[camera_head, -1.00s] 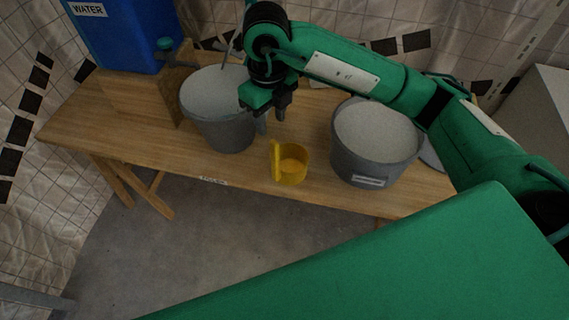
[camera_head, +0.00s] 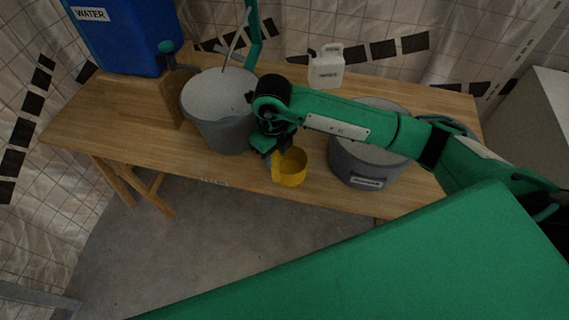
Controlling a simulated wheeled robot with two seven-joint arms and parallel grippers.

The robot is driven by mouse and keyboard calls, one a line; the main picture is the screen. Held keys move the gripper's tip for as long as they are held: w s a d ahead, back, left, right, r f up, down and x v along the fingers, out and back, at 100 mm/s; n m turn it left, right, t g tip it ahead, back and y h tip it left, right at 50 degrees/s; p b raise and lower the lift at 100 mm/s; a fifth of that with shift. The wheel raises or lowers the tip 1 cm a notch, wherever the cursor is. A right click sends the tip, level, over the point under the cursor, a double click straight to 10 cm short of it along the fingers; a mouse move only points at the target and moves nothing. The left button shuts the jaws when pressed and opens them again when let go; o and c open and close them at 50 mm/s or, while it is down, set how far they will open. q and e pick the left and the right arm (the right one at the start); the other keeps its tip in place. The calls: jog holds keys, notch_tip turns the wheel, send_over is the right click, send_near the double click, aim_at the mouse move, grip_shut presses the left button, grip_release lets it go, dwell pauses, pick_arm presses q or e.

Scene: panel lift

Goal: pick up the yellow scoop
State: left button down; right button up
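The yellow scoop (camera_head: 291,170) stands on the wooden table near its front edge, between two grey buckets. Its upright handle is on its left side and is partly hidden by my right gripper. My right gripper (camera_head: 274,152) points down at the handle's top, with its fingers at or around it. I cannot tell whether they have closed on it. The scoop appears to rest on the table. My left gripper is not in view.
One grey bucket (camera_head: 222,122) with a stick in it stands close left of my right gripper. Another grey bucket (camera_head: 368,166) stands right, partly under my arm. A blue water container (camera_head: 125,40) and a white jug (camera_head: 326,66) stand behind. The front-left tabletop (camera_head: 120,130) is clear.

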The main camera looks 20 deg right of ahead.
jog(key=shift+f, duration=0.25)
grip_shut()
jog(key=shift+r, duration=0.1)
